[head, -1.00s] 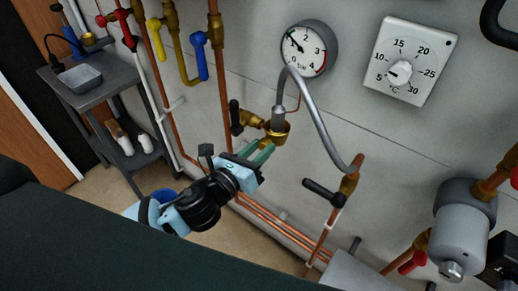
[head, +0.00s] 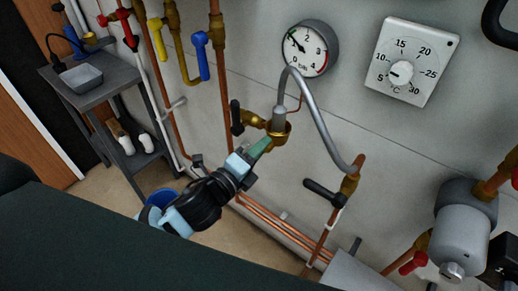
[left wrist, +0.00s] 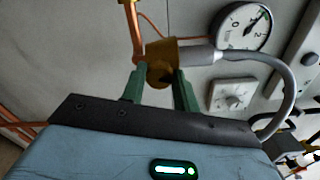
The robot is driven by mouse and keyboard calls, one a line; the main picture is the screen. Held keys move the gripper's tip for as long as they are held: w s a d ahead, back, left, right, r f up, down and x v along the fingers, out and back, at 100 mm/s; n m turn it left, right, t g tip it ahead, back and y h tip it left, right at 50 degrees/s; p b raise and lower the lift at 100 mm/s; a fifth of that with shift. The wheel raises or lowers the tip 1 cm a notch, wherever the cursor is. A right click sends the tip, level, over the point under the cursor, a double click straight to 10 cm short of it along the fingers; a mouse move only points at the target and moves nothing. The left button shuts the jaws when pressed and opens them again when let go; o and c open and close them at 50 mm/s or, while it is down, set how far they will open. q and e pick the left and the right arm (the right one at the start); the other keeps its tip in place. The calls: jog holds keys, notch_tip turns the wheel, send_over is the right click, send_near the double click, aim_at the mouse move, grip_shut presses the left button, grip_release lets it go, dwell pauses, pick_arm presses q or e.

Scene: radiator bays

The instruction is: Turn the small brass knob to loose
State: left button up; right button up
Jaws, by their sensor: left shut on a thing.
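The brass knob (head: 281,132) is a round piece at the lower end of the grey hose, joined to a brass valve body on the wall. My left gripper (head: 265,146) reaches up to it from below left, with its green fingers at the knob. In the left wrist view the brass knob (left wrist: 160,70) sits between the two green fingers (left wrist: 158,88). The gripper is shut on it; the fingers hide part of its sides. Any mark on the knob cannot be read. My right gripper is not in view.
The grey hose (head: 322,120) arches right to a copper pipe. A black lever (head: 236,117) is close left of the knob; another black lever (head: 322,191) is lower right. A pressure gauge (head: 310,48) and a dial thermostat (head: 411,62) are above. A grey trolley (head: 85,85) stands left.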

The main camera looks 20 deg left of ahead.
pick_arm(q)
jog(key=n, duration=2.1)
jog(key=shift+d+f+n, duration=0.15)
jog(key=shift+f+n, duration=0.1)
jog(key=shift+n, duration=0.05)
dwell(0.4)
jog(key=o, duration=1)
jog(key=shift+c, duration=0.2)
jog(key=shift+s, duration=0.1)
jog(key=b+v, duration=0.1)
jog(key=v, duration=0.6)
jog(key=shift+s, duration=0.35)
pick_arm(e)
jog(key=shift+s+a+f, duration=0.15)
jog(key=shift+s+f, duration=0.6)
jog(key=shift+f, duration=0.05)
